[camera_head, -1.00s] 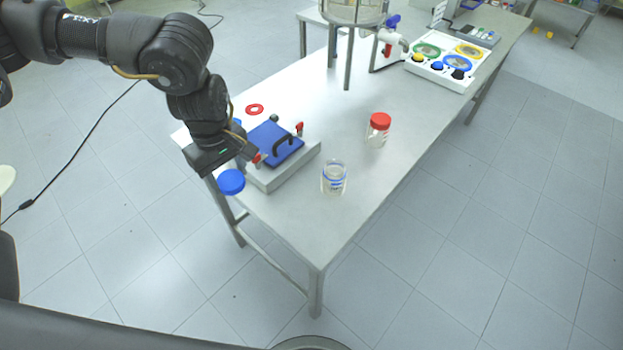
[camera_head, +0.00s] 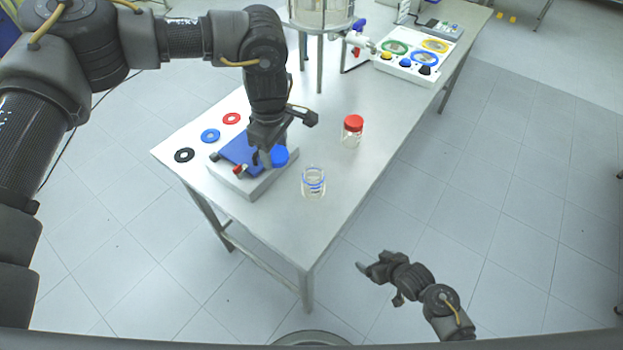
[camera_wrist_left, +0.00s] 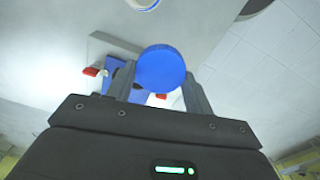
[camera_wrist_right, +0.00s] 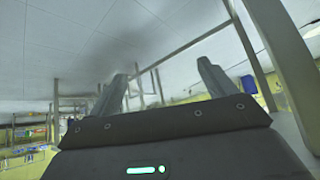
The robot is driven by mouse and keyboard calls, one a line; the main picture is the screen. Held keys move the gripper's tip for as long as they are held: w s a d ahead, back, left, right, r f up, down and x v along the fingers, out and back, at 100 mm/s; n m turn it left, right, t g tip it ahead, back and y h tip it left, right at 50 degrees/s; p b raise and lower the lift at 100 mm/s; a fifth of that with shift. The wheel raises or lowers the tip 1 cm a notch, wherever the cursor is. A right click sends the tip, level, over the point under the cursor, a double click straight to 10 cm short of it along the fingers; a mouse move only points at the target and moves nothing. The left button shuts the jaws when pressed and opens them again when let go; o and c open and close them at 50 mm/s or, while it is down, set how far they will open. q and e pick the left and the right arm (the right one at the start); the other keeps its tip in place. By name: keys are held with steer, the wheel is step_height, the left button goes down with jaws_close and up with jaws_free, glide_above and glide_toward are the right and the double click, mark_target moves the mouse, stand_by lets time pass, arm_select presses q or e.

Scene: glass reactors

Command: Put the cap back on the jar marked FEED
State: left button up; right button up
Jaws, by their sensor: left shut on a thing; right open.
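My left gripper (camera_head: 268,153) is shut on a blue cap (camera_head: 280,156). In the head view the cap overlaps the right end of the grey block, left of an open clear jar with blue bands (camera_head: 313,183). In the left wrist view the blue cap (camera_wrist_left: 161,69) sits between the two fingers, its round face in view. A second jar with a red cap (camera_head: 352,131) stands farther back. I cannot read FEED on either jar. My right gripper (camera_head: 368,270) is open and empty, past the table's front right edge; its spread fingers show in the right wrist view (camera_wrist_right: 163,82).
A grey block (camera_head: 250,184) with a blue plate (camera_head: 238,153) and red-tipped clamps stands beside the jar. Red (camera_head: 231,118), blue (camera_head: 210,135) and black (camera_head: 184,155) rings lie on the table (camera_head: 290,235). A glass vessel (camera_head: 321,12) stands behind. The table front is clear.

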steer(key=w+a+r+n+t+y+p, duration=0.1)
steer(key=w+a+r, duration=0.1)
steer(key=r, duration=0.8)
steer(key=w+a+r+n+t+y+p, duration=0.1)
steer(key=w+a+r+n, duration=0.15)
steer(key=r, duration=0.85)
steer(key=n+y, duration=0.3)
steer(key=y, duration=0.1)
glide_toward(322, 182)
steer(key=shift+w+d+f+g, duration=0.4)
steer(key=shift+w+d+f, duration=0.2)
steer(key=shift+w+f, duration=0.3)
steer(key=shift+w+a+r+n+g+y, duration=0.3)
steer(key=shift+g+y, duration=0.2)
steer(key=shift+y, duration=0.3)
arm_select(q)
steer(key=w+d+n, duration=0.1)
steer(key=d, duration=0.7)
steer(key=shift+d+r+n, duration=0.15)
steer(key=shift+d+n, duration=0.15)
arm_select(e)
steer(key=shift+s+r, duration=0.1)
steer(key=shift+s, duration=0.05)
steer(key=shift+a, duration=0.1)
arm_select(q)
steer(key=shift+w, duration=0.1)
arm_select(e)
steer(key=x, duration=1.2)
